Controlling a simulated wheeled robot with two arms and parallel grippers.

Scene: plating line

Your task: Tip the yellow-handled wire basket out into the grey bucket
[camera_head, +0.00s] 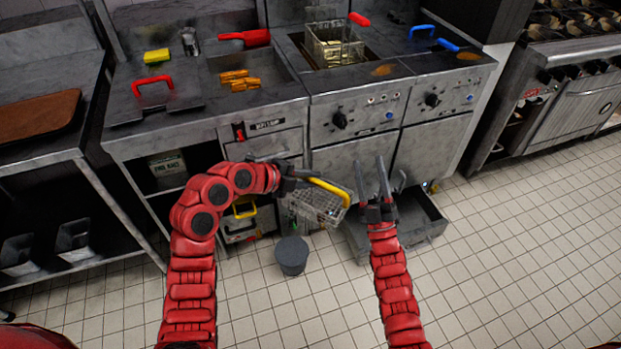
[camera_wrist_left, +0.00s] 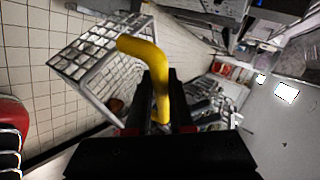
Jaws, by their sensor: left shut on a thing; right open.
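The wire basket (camera_head: 312,208) hangs in the air from its yellow handle (camera_head: 330,190). My left gripper (camera_head: 298,177) is shut on that handle. In the left wrist view the yellow handle (camera_wrist_left: 150,62) stands between the fingers, with the wire mesh of the basket (camera_wrist_left: 92,55) beyond it. A small brown thing (camera_wrist_left: 116,105) shows by the mesh; I cannot tell if it is inside. The grey bucket (camera_head: 291,257) stands upright on the floor, below and slightly left of the basket. My right gripper (camera_head: 380,187) is open and empty, right of the basket.
A grey open drawer or tray (camera_head: 425,225) sits low behind my right gripper. The fryer counter (camera_head: 360,90) holds another basket (camera_head: 333,45) with a red handle and a blue handle (camera_head: 433,37). The tiled floor (camera_head: 500,270) at right is clear.

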